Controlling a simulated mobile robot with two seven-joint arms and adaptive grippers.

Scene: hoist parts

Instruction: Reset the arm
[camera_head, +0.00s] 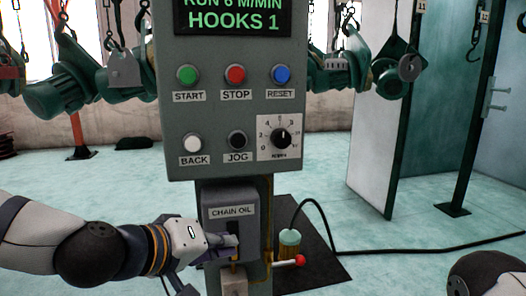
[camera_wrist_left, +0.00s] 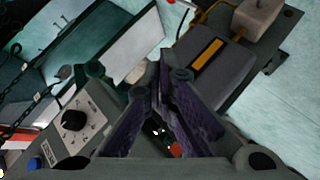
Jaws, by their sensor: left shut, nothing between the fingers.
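My left arm comes in from the left in the head view. Its gripper (camera_head: 234,243) is in front of the lower part of the chain oil box (camera_head: 230,198), and I cannot tell whether it touches the box. In the left wrist view the two purple fingers of the left gripper (camera_wrist_left: 165,72) come together, shut and empty. The control panel (camera_head: 218,110) stands above the gripper, with a blue RESET button (camera_head: 282,74), a red STOP button (camera_head: 235,75) and a green START button (camera_head: 187,75). My right gripper is out of sight.
A white BACK button (camera_head: 192,143), a black JOG button (camera_head: 237,140) and a dial (camera_head: 281,138) are on the panel. A small oil pot (camera_head: 289,243) and a red-tipped lever (camera_head: 299,260) are right of the post. A black hose (camera_head: 400,249) crosses the floor.

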